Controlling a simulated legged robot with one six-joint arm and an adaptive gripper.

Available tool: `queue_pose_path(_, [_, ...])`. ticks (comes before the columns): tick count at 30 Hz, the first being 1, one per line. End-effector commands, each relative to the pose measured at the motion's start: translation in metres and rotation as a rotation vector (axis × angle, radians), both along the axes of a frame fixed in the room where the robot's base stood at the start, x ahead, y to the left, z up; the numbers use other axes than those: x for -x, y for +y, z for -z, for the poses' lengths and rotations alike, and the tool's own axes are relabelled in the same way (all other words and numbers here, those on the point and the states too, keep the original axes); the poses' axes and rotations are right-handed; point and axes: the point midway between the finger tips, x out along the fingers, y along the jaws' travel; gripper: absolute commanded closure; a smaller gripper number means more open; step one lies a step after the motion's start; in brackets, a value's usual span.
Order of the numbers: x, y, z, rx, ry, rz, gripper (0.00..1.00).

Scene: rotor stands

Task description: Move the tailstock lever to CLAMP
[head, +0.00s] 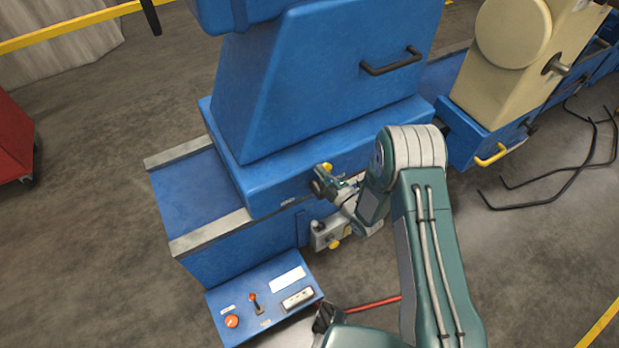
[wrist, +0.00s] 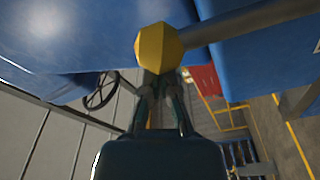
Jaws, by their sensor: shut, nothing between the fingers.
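The tailstock (head: 320,80) is a tall blue housing on a blue bed. A lever with a yellow knob (head: 327,167) sits low on its near side, by a dark round hub (head: 317,187). In the wrist view the faceted yellow knob (wrist: 158,48) is large, and a grey rod (wrist: 245,24) runs from it to the upper right. My gripper (head: 338,182) is right beside the knob. In the wrist view my gripper (wrist: 160,78) is shut and empty, its tips partly hidden by the knob. I cannot tell whether they touch. The CLAMP marking is not readable.
A blue control panel (head: 265,300) with a red button stands in front. A cream housing (head: 505,70) and black bent rods (head: 560,170) are at right.

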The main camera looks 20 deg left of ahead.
Motion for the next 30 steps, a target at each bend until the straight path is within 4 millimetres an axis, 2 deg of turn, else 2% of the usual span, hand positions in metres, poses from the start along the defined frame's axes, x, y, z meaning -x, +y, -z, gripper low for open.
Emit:
queue_pose_path(12, [-0.037, -0.029, 0.004, -0.197, 0.254, 0.002, 1.0])
queue_pose_path(21, [-0.048, -0.038, 0.009, -0.197, 0.252, 0.0, 1.0])
queue_pose_path(30, [-0.051, -0.039, 0.01, -0.196, 0.252, 0.002, 1.0])
